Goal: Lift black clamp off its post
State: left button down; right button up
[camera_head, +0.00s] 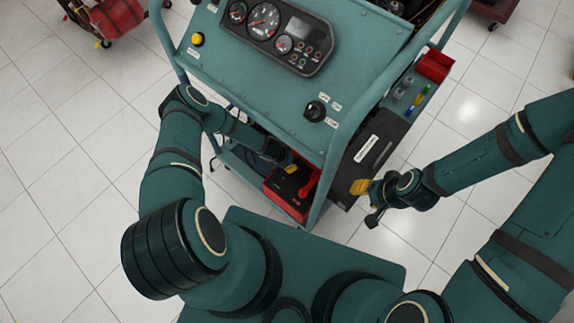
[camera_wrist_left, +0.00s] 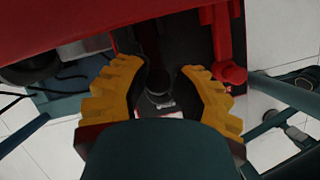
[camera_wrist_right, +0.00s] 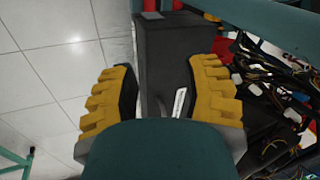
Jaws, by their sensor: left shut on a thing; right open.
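My left gripper (camera_head: 290,168) is at the red and black battery (camera_head: 281,203) on the trainer's low shelf. In the left wrist view, its yellow fingers (camera_wrist_left: 164,76) stand on either side of a dark part, the black clamp (camera_wrist_left: 153,73), and are shut on it. The clamp is dark against the black battery top, and I cannot tell whether it still touches its post. A red clamp (camera_wrist_left: 224,48) sits beside it to the right, also seen in the head view (camera_head: 312,181). My right gripper (camera_head: 362,187) is open and empty, right of the battery.
The teal trainer frame (camera_head: 335,150) rises around the battery, with its gauge panel (camera_head: 278,35) above. A black box (camera_head: 375,150) stands close to my right gripper, with loose wiring (camera_wrist_right: 275,100) beside it in the right wrist view.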

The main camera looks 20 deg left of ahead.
pick_arm(q)
jog(key=shift+w+a+r, duration=0.1)
jog(key=shift+w+a, duration=0.05)
jog(key=shift+w, duration=0.25)
jog(key=c, duration=0.8)
grip_release()
jog(key=shift+o, duration=0.2)
jog(key=shift+s, duration=0.1)
jog(key=v, duration=1.2)
jog(key=shift+s, duration=0.1)
